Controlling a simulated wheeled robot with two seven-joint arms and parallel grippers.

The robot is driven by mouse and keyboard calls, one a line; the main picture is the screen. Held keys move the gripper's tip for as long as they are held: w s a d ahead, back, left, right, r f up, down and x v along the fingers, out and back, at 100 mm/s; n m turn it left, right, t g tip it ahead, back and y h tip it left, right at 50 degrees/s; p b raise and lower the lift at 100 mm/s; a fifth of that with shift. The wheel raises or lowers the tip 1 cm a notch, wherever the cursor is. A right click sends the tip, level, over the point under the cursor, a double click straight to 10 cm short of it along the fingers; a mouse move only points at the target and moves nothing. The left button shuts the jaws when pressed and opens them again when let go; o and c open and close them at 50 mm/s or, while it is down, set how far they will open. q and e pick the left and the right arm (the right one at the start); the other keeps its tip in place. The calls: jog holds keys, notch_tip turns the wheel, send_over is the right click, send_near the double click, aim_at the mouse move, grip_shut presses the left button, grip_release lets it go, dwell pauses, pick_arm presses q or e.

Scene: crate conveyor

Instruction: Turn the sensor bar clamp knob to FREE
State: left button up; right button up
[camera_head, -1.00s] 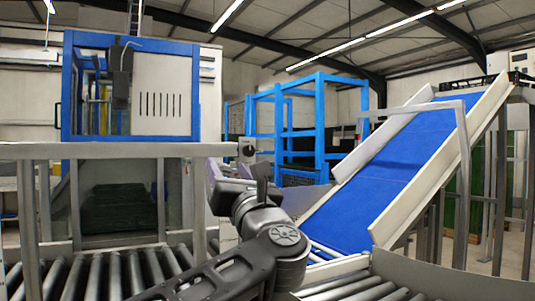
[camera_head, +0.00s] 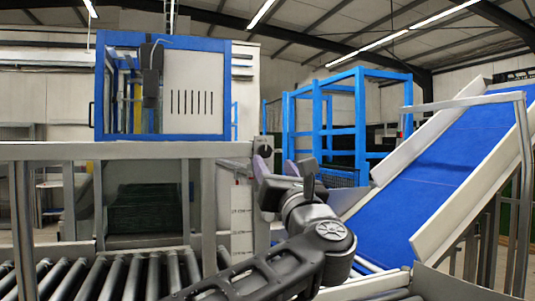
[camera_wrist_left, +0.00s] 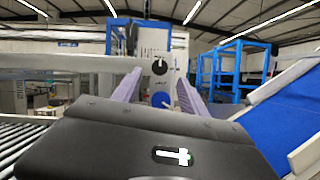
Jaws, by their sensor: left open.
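A round dark knob (camera_wrist_left: 160,67) with a white pointer mark, standing roughly upright, shows in the left wrist view; the lettering by it is too small to read. A blue knob (camera_wrist_left: 161,100) with a white mark sits below it. In the head view the dark knob (camera_head: 263,147) is at the right end of a grey horizontal bar (camera_head: 125,151). My left gripper (camera_wrist_left: 159,78) has two purple fingers, open and empty. Both knobs appear between the fingers, apparently beyond them; I cannot tell the gap. The gripper also shows in the head view (camera_head: 284,164). My right gripper is out of view.
A roller conveyor (camera_head: 120,276) runs below the bar at the left. A blue sloping belt (camera_head: 432,172) with pale side walls rises at the right. A blue-framed cabinet (camera_head: 165,135) stands behind the bar, and a blue cage frame (camera_head: 345,120) stands further back.

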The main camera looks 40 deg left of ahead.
aim_at(266, 152)
pick_arm(q)
jog(key=p+x, duration=0.1)
jog(key=x, duration=0.4)
jog(key=shift+a+r, duration=0.15)
jog(key=shift+r, duration=0.05)
jog(key=shift+w+a+r+p, duration=0.15)
jog(key=shift+w+a+p, duration=0.25)
jog(key=shift+w+a, duration=0.05)
grip_shut()
